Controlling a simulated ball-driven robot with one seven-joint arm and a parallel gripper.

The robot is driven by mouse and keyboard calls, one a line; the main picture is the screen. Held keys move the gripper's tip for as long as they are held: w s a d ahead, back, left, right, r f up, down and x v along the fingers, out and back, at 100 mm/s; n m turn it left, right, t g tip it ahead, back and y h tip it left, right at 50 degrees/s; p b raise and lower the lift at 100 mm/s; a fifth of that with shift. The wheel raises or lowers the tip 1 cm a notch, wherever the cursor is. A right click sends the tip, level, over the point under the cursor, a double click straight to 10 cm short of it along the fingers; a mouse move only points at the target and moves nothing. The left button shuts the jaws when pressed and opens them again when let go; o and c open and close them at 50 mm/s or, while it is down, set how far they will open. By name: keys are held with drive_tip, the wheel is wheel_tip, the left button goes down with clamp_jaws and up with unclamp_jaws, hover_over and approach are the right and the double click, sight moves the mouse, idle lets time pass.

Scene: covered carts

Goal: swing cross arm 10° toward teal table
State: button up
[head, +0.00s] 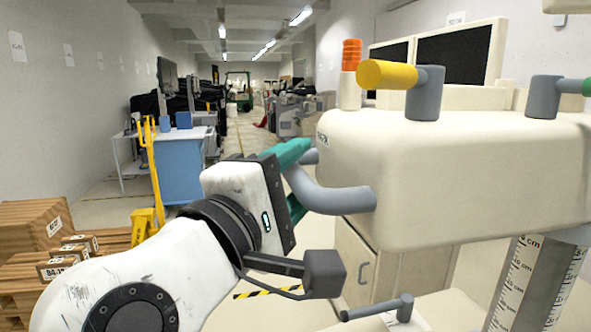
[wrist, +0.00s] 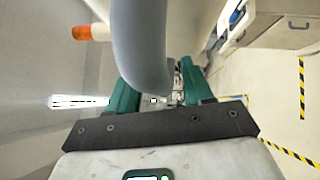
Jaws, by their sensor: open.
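The cross arm (head: 455,185) appears to be the large cream housing, filling the right of the head view on a column with a centimetre scale (head: 508,285). A grey curved handle (head: 335,197) bends out of its near end. My gripper (head: 298,178) is open, with its teal fingers at this handle. In the wrist view the handle (wrist: 142,45) comes down between the fingers of my gripper (wrist: 158,80); whether they touch it I cannot tell. I cannot make out a teal table; a blue-sided cart (head: 183,165) stands at the left.
A yellow knob (head: 386,74) and an orange light (head: 351,55) stand on the housing, with monitors (head: 452,56) behind. A small grey lever (head: 380,309) is below. Wooden crates (head: 35,228) and a yellow pallet jack (head: 148,185) are left. The middle aisle is open.

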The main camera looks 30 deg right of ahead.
clamp_jaws()
idle(0.5)
